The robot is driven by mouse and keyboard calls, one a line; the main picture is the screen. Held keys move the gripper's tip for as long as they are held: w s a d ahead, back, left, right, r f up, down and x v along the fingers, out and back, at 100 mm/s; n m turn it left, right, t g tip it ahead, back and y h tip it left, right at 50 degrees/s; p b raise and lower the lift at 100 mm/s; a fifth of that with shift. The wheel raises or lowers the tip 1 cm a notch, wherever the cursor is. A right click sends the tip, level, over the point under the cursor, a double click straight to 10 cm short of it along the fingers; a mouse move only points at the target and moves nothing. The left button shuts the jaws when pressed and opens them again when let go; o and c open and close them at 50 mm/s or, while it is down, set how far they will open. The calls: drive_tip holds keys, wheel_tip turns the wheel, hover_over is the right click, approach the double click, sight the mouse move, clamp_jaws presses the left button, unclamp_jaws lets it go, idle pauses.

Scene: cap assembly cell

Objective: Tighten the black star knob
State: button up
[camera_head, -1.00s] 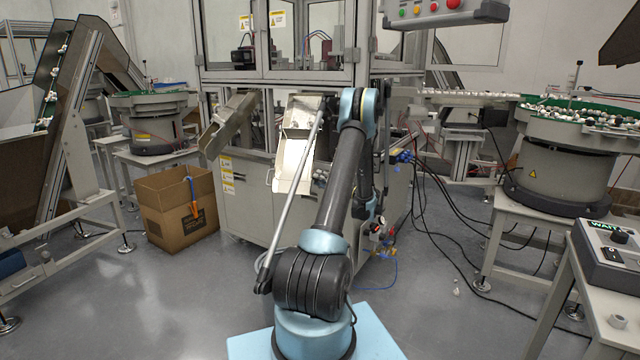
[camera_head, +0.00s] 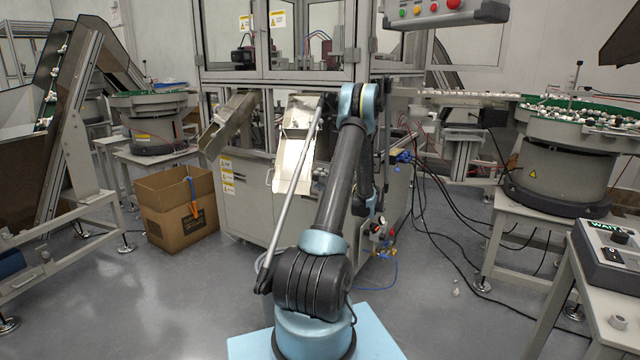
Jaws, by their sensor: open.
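I cannot make out the black star knob for sure. A dark round knob (camera_head: 620,237) sits on the grey control box at the right edge, but its shape is too small to tell as a star. My arm rises from the blue base to a high elbow in front of the machine, then bends down behind its own upper link. My gripper is hidden behind the arm, so its fingers and its distance to any knob do not show.
The machine cabinet (camera_head: 243,205) with a metal chute (camera_head: 292,165) stands ahead. A cardboard box (camera_head: 172,210) is on the floor at left. A bowl feeder (camera_head: 560,165) and the control box (camera_head: 606,262) on a table are at right. Cables lie on the floor right of centre.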

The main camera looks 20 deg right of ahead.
drive_tip(key=v, duration=1.2)
idle(0.3)
